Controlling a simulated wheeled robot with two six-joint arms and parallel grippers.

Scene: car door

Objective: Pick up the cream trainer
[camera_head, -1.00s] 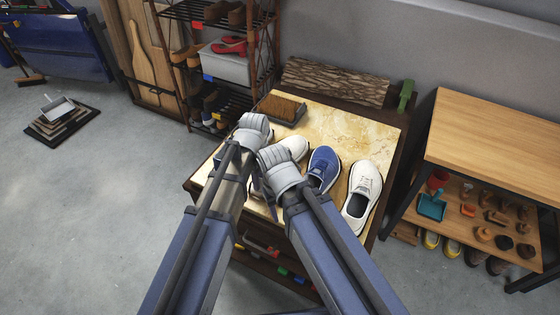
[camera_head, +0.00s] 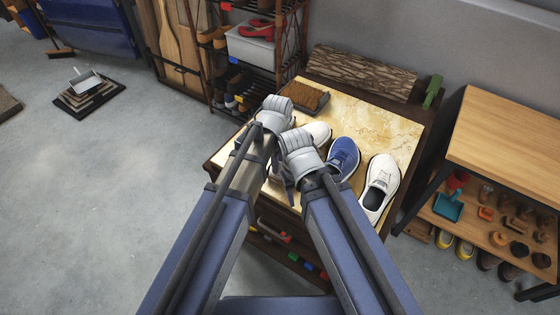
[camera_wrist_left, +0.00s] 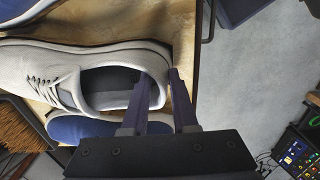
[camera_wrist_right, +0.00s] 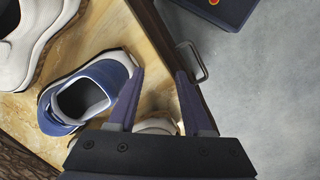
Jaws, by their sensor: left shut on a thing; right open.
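A pale cream trainer (camera_wrist_left: 110,55) with a grey lining fills the upper part of the left wrist view. My left gripper (camera_wrist_left: 160,80) is shut on its heel wall, one finger inside the opening and one outside. In the head view a pale trainer (camera_head: 318,131) is partly hidden behind my arms on the table, and another pale trainer (camera_head: 380,186) stands at the right. My right gripper (camera_wrist_right: 160,73) is open and empty, beside a blue shoe (camera_wrist_right: 85,95). A pale shoe part (camera_wrist_right: 155,125) shows behind its fingers. Both fingertip pairs are hidden in the head view.
The blue shoe (camera_head: 344,157) stands between the pale ones. A brush (camera_head: 305,98) lies at the table's back left and a log (camera_head: 362,74) along its back. A shoe rack (camera_head: 250,75) stands behind, a wooden bench (camera_head: 510,130) at the right.

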